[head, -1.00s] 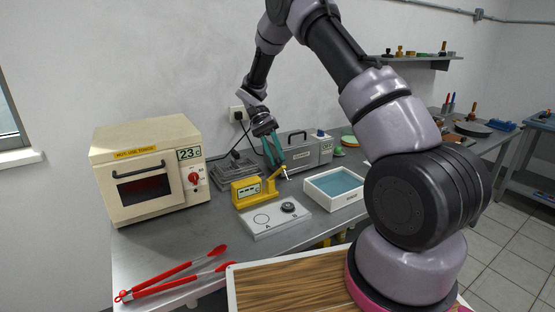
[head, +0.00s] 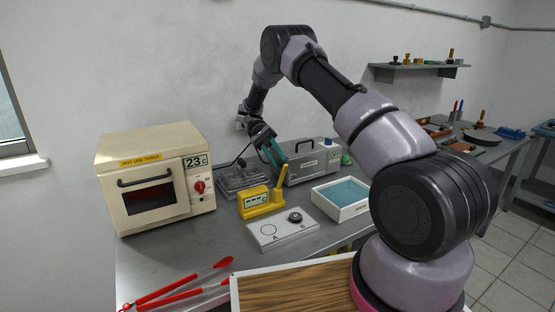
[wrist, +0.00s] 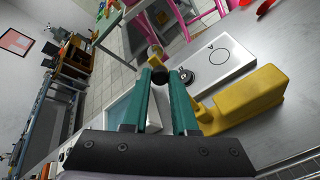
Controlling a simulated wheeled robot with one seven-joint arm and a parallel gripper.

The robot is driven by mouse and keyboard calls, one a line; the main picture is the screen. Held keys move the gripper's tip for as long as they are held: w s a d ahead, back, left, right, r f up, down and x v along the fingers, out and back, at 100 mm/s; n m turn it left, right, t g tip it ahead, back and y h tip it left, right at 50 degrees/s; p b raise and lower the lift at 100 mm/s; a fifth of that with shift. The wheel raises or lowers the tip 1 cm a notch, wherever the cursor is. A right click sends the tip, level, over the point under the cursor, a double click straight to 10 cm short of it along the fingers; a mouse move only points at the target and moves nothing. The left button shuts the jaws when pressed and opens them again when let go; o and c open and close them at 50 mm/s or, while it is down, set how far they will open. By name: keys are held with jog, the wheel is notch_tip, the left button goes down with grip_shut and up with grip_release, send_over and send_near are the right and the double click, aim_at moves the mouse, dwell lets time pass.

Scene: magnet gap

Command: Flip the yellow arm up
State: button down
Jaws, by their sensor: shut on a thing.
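The yellow device (head: 258,201) stands on the grey bench, and its yellow arm (head: 280,184) points up, tilted slightly right. My gripper (head: 279,163) is at the upper end of that arm, with teal fingers shut on it. In the wrist view the yellow device (wrist: 250,100) lies to the right of my gripper (wrist: 162,78), and part of the arm (wrist: 207,116) runs behind the right finger. A dark piece shows between the fingertips, and the exact contact is hidden.
A white board (head: 282,236) with a black disc (head: 295,217) lies in front. A white tray (head: 366,209) with a blue inside is to the right. A grey case (head: 310,163) stands behind, a cream oven (head: 155,150) to the left. Red tongs (head: 180,287) lie at front left.

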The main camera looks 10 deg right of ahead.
jog(key=c, duration=0.7)
grip_release()
